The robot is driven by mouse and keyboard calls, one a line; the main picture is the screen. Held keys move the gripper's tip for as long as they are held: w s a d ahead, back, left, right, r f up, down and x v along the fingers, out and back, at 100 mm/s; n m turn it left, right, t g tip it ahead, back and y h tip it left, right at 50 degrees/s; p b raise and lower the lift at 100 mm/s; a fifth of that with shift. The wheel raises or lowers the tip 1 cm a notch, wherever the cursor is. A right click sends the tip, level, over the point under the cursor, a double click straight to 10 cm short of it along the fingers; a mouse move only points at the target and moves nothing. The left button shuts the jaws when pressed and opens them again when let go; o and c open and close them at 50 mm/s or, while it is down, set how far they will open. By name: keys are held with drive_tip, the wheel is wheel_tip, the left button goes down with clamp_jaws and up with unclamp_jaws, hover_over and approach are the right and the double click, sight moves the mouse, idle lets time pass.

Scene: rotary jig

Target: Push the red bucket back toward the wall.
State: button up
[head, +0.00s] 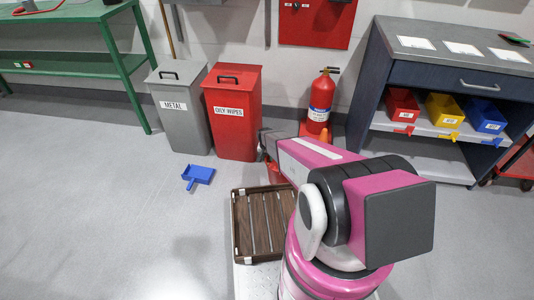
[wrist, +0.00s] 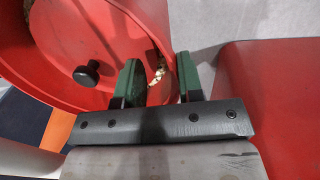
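The red bucket (wrist: 55,65) fills the upper left of the wrist view, round, with a black knob on it and dull brownish contents partly showing. My gripper (wrist: 160,82) has two green fingers set apart at the bucket's right edge. Red bucket surface and a small pale patch show between them; I cannot tell whether either finger touches it. In the head view my arm covers most of the bucket; only a red sliver (head: 273,173) shows beside the arm, and the fingertips are hidden.
The red OILY WIPES bin (head: 232,128) stands close to the gripper, also at the wrist view's right (wrist: 275,110). A brown slatted crate (head: 236,222) lies nearer.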

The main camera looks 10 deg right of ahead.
drive_tip(key=shift+d+f, duration=0.1)
drive_tip(key=shift+f, duration=0.6)
clamp_jaws()
idle(1.1)
